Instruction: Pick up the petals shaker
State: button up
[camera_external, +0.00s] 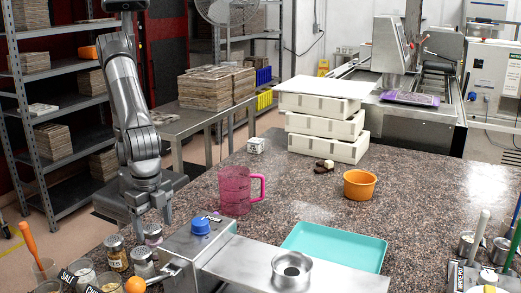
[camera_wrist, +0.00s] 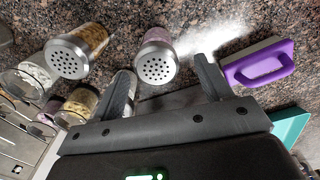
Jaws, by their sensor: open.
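My gripper (camera_external: 152,220) points down at the counter's left edge, its two fingers apart and empty. In the wrist view, a shaker with a perforated metal lid and pinkish contents (camera_wrist: 156,58) stands just beyond the open fingers (camera_wrist: 165,80), roughly in line with the gap. It appears below the gripper in the external view (camera_external: 153,236). A second shaker with yellow-amber contents (camera_wrist: 80,50) stands to its left; it also shows in the external view (camera_external: 116,255). I cannot read a petals label on either; the pinkish contents may be petals.
Another shaker (camera_external: 142,263) and open cups (camera_external: 82,274) stand close by. A steel machine with a blue knob (camera_external: 200,226) is just right of the gripper. A pink jug (camera_external: 235,190) stands farther right.

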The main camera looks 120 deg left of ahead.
aim_at(159, 239)
jog(key=f, duration=0.6)
jog(key=shift+s+d+f, duration=0.1)
jog(key=shift+s+f, duration=0.2)
jog(key=c, duration=1.2)
jog(key=shift+r, duration=0.15)
